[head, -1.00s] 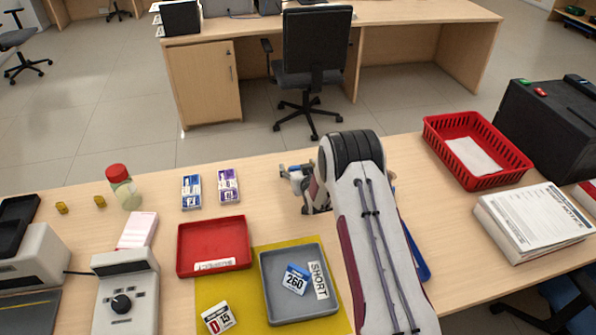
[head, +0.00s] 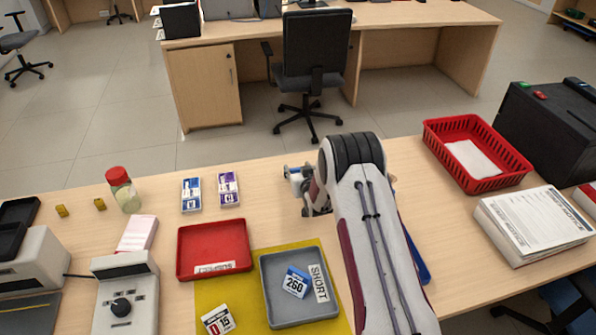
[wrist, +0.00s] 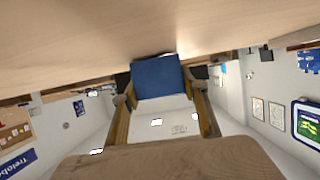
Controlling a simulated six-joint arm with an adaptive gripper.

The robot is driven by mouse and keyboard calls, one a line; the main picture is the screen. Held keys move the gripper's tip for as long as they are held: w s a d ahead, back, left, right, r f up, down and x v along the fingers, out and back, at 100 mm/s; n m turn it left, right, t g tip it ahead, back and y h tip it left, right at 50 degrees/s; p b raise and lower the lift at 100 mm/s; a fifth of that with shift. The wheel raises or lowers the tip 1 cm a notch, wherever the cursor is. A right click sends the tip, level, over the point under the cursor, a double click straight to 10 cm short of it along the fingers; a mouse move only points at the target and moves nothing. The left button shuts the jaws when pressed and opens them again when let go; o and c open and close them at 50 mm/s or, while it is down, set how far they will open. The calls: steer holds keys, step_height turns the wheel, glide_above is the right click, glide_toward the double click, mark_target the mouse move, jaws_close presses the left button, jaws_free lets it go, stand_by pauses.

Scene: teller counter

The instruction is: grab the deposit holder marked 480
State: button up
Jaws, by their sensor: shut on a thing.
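My gripper (head: 303,186) is above the wooden counter, just left of my forearm in the head view. In the wrist view my gripper (wrist: 159,88) is shut on a blue block-like holder (wrist: 158,76), which sits between the two fingers. No number shows on the face seen there, so I cannot read its marking. A blue holder marked 260 (head: 295,282) lies tilted in the grey tray (head: 270,309). A blue-and-white holder (head: 191,194) and a purple-and-white one (head: 228,189) stand at the back left; their numbers are too small to read.
The grey tray, labelled SHORT, sits on a yellow mat (head: 212,293), beside a red tray (head: 213,227). A card marked D 15 (head: 218,320) lies on the mat. A red basket (head: 478,187) and a paper stack (head: 535,224) are at the right.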

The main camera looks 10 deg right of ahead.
steer(key=shift+r, duration=4.85)
